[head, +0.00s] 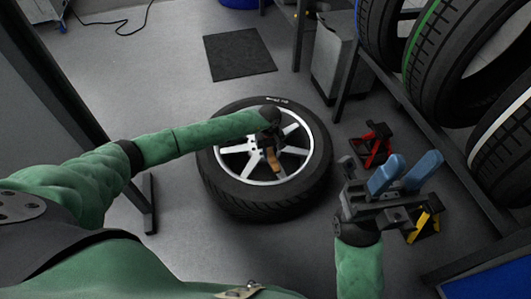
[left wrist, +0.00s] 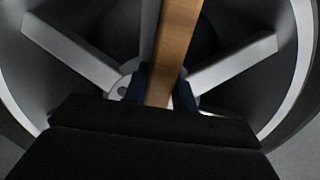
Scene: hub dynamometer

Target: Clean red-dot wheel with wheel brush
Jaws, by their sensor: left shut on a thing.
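A wheel (head: 218,185) with a black tyre and silver spokes lies flat on the floor in the head view. Its spokes (left wrist: 232,60) fill the left wrist view. I cannot make out a red dot on it. My left gripper (head: 268,142) is over the wheel's hub area, shut on the wheel brush, whose wooden handle (head: 273,161) shows below the jaws. The handle also shows in the left wrist view (left wrist: 173,45) between the blue fingertips. The bristles are hidden, so I cannot tell whether they touch the wheel. My right gripper (head: 405,176) is open and empty, right of the wheel.
A red jack stand (head: 374,145) and a yellow one (head: 426,222) stand on the floor at right. A rack with upright tyres (head: 455,60) lines the right side. A dark mat (head: 238,55) lies beyond the wheel.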

